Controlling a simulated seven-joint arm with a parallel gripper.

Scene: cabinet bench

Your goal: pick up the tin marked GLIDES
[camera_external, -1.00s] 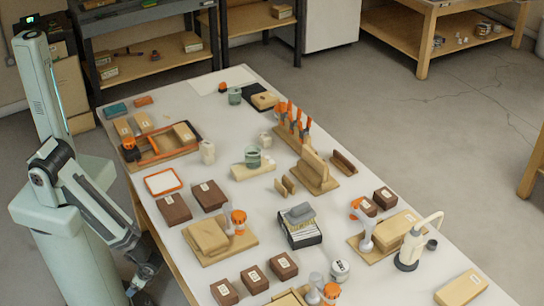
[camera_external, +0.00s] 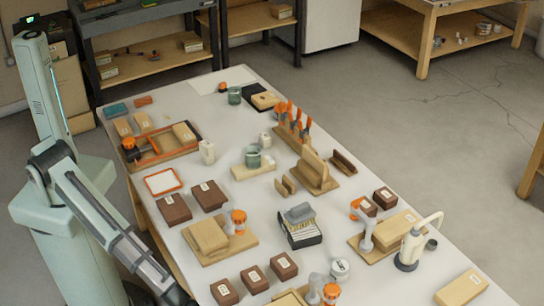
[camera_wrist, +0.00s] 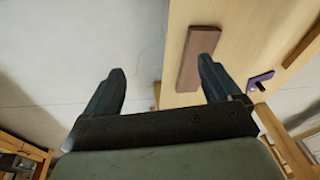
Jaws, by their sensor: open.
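Several brown boxes with small white labels stand on the long white table, and the lettering is too small to read, so I cannot tell which one is marked GLIDES. Two are at the left edge, a brown box (camera_external: 174,209) and another (camera_external: 208,196). Three stand in a row at the near end, among them a brown box (camera_external: 254,279). A round white tin (camera_external: 340,270) stands to their right, its label also unreadable. In the wrist view my gripper (camera_wrist: 161,78) is open with nothing between its fingers. In the external view my arm runs off the bottom edge, left of the table.
The wrist view shows a pale wooden panel (camera_wrist: 236,40) with a brown bar (camera_wrist: 198,58), and no tin.

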